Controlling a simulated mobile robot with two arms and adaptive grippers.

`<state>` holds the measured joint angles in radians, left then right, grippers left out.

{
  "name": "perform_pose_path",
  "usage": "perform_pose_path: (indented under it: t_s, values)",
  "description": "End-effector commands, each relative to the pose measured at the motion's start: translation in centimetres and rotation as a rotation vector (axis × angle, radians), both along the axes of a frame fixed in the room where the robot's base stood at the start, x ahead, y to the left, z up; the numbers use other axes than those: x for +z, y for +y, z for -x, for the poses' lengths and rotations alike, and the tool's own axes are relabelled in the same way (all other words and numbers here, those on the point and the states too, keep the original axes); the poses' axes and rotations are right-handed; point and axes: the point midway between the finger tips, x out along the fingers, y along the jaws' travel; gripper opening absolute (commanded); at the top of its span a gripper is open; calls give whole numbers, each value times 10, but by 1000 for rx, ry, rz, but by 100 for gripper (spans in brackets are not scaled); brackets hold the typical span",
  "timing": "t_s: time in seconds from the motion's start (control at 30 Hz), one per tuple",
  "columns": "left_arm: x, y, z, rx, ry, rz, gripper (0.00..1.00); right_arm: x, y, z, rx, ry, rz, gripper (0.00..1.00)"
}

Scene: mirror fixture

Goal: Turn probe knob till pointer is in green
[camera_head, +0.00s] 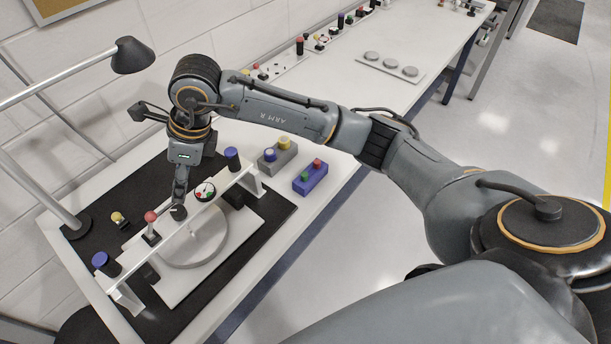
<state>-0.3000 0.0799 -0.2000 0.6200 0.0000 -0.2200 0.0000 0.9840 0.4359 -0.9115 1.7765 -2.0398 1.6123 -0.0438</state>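My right arm reaches across from the right, and its gripper (180,204) points down at the black probe knob (179,213) on the white fixture bar. The fingertips are at or just above the knob; I cannot tell whether they touch it. The fingers are seen edge-on, so their opening is hidden. Just right of the knob is a round white dial (205,191) with red and green marks and a dark pointer. The pointer's exact reading is too small to tell. My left gripper is not in view.
Grey (278,156) and blue (310,178) button boxes stand to the right. A lamp (132,56) overhangs the left.

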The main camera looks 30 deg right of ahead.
Motion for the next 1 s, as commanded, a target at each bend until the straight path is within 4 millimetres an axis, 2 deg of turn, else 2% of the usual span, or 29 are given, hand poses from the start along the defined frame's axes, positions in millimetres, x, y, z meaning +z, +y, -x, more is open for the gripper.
perform_pose_path:
  t_s: [0.2, 0.33, 0.6, 0.87, 1.0]
  values:
    - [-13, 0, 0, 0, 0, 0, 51, 38, -14, 8, 1, -3, -4, 54]
    - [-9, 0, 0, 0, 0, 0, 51, 34, 14, 22, 35, 39, -128, 54]
    - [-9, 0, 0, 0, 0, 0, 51, 43, 60, 47, 73, 110, -386, 54]
    - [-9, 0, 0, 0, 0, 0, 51, 67, 100, 71, 75, 198, -675, 54]
    - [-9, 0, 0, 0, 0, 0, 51, 89, 116, 82, 53, 259, -865, 54]
